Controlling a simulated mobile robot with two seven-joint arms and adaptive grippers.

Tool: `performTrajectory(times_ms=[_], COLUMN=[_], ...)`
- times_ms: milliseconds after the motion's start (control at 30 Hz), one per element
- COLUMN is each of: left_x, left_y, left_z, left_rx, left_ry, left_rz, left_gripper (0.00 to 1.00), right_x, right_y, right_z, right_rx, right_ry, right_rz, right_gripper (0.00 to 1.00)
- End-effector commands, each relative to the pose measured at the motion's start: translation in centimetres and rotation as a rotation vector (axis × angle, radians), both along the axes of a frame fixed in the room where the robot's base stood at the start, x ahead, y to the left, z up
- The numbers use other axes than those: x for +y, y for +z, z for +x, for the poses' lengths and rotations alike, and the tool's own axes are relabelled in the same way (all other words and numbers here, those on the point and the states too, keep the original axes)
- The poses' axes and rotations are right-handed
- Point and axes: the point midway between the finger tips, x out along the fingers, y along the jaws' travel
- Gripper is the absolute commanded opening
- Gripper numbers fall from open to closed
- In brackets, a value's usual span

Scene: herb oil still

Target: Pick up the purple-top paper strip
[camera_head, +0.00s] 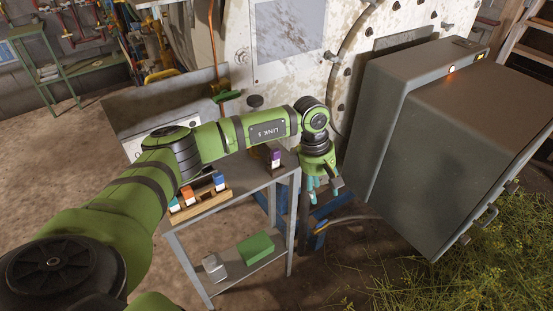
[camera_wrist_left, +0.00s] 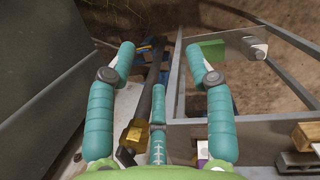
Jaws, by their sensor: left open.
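The purple-top paper strip (camera_head: 276,155) stands upright in a small dark holder near the far right end of the grey metal table (camera_head: 237,194). In the left wrist view, a small purple and white patch (camera_wrist_left: 202,153) shows at the lower edge, mostly hidden behind a finger; it looks like the strip. My left gripper (camera_head: 322,185) hangs beyond the table's right edge, to the right of the strip and apart from it. Its teal fingers (camera_wrist_left: 160,52) are spread open with nothing between them. My right gripper is in neither view.
A wooden rack (camera_head: 203,203) with blue, orange and white strips sits on the table's left part, under my left arm. A green box (camera_head: 256,247) and a grey item (camera_head: 214,267) lie on the lower shelf. A large grey cabinet (camera_head: 470,120) stands close right of my gripper.

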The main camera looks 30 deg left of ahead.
Motion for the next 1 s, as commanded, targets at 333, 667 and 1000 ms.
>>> performTrajectory(times_ms=[333, 667, 1000], left_x=[12.9, 14.5, 15.5], left_y=[8.7, 5.6, 2.6], left_z=[1.3, 2.0, 2.6], left_rx=[-0.1, -0.095, -0.102], left_ry=[-0.23, -0.23, -0.231], left_rz=[0.598, 0.603, 0.6], left_gripper=[0.53, 0.53, 0.53], right_x=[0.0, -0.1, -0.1], right_y=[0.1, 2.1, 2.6], right_z=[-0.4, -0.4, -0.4], right_rx=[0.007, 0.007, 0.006], right_ry=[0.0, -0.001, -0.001], right_rz=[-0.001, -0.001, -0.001], right_gripper=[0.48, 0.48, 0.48])
